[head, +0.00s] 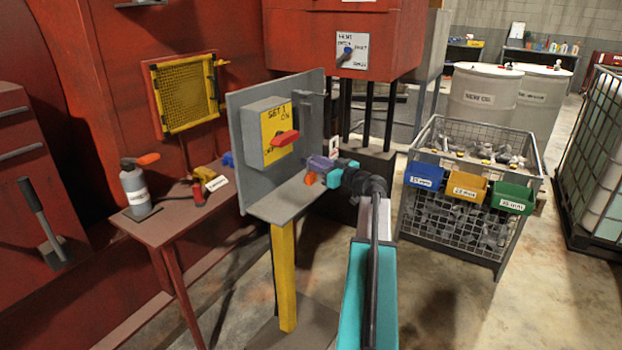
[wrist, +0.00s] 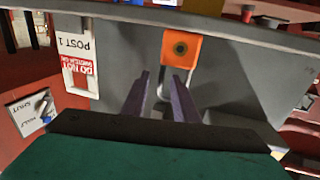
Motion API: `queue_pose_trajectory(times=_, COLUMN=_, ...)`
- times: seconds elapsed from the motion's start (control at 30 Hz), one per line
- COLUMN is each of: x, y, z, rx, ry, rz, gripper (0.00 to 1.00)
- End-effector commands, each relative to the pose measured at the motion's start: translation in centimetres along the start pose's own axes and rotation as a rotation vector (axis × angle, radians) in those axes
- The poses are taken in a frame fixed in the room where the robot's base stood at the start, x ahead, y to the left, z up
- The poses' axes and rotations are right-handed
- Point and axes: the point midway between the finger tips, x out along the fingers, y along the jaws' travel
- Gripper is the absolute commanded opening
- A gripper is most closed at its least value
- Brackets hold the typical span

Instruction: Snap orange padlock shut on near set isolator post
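The near set isolator post has a yellow leg (head: 284,275), a grey back panel (head: 240,110) and a grey shelf (head: 285,200). Its switch box reads SET 1 ON on a yellow plate (head: 273,124), with a red handle (head: 285,139). An orange padlock (head: 311,178) is at the shelf, just below my gripper (head: 318,163). In the wrist view the orange padlock (wrist: 180,50) lies just beyond the fingertips, slightly right of centre.
A white and red tag (wrist: 78,65) reading POST 1 hangs beside the gripper in the wrist view. A brown bench (head: 170,220) with a spray bottle (head: 135,187) stands left. A wire cage (head: 465,200) with coloured bins stands right. Floor between is clear.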

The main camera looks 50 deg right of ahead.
Motion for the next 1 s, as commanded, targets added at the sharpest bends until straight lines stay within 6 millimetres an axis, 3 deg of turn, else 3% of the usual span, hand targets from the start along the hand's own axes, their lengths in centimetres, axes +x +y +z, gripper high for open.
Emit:
queue_pose_trajectory(times=0.37, x=-0.08, y=0.04, z=0.03, rx=0.0, ry=0.0, rz=0.0, gripper=0.27)
queue_pose_trajectory(times=0.53, x=-0.1, y=0.06, z=0.03, rx=0.0, ry=0.0, rz=0.001, gripper=0.0)
queue_pose_trajectory(times=1.0, x=-0.13, y=0.1, z=0.02, rx=0.0, ry=0.0, rz=0.001, gripper=0.0)
